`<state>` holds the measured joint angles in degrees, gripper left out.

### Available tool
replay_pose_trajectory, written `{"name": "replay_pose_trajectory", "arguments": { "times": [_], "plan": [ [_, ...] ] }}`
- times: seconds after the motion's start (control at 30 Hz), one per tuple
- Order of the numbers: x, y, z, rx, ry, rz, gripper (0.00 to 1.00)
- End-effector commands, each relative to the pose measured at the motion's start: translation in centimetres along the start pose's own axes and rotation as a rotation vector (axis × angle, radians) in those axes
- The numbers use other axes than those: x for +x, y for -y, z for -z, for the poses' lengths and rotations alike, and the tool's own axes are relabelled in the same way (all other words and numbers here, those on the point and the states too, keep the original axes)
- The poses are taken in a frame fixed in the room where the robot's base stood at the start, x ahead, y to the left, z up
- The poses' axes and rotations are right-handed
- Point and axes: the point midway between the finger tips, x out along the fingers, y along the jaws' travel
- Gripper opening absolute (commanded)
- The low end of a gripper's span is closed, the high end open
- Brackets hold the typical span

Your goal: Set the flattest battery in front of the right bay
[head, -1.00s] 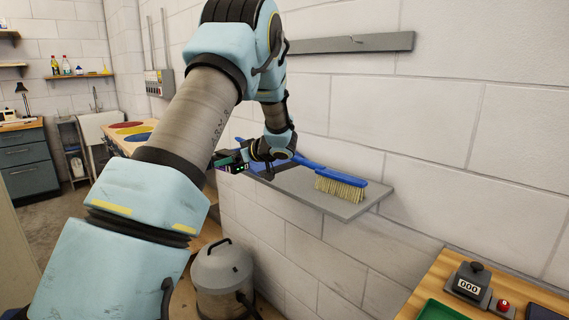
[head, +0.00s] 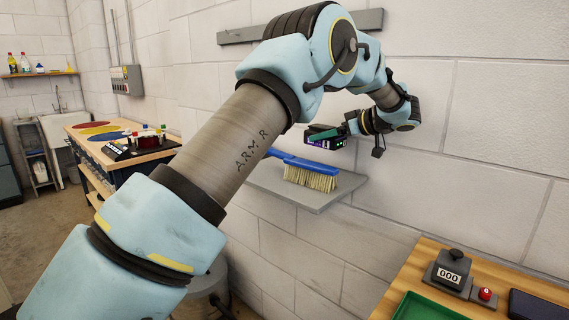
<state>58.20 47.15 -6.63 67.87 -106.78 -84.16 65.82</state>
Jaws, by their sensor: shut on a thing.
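My gripper (head: 350,128) is shut on a small dark block with a purple and green face, which looks like a battery (head: 325,138). It holds the battery in the air in front of the wall, above the wall shelf and the blue brush. The charge marks on the battery are too small to read. No bay can be made out for certain in this view. A dark rack with several coloured items (head: 148,140) stands on the far bench, partly hidden by my arm.
A blue brush (head: 309,174) lies on the grey wall shelf (head: 315,202). A wooden bench (head: 398,287) at lower right bears a counter reading 000 (head: 447,273), a red button (head: 485,294), a green tray (head: 440,308) and a dark flat thing (head: 540,306). A wooden far bench (head: 80,131) bears coloured discs.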

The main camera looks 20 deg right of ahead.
Motion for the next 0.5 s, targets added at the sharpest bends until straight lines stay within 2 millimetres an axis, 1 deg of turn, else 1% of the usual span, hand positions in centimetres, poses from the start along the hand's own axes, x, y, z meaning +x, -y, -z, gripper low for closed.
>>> {"name": "replay_pose_trajectory", "arguments": {
  "times": [0.1,0.2,0.43,0.5],
  "plan": [
    [0.8,0.1,-1.8,0.005,-0.003,0.003,0.00],
    [1.4,0.1,-3.2,0.003,-0.002,0.001,0.00],
    [2.1,0.0,-4.8,0.001,-0.002,0.001,0.00],
    [2.4,0.1,-5.6,0.003,-0.002,0.001,0.00]
  ]
}}
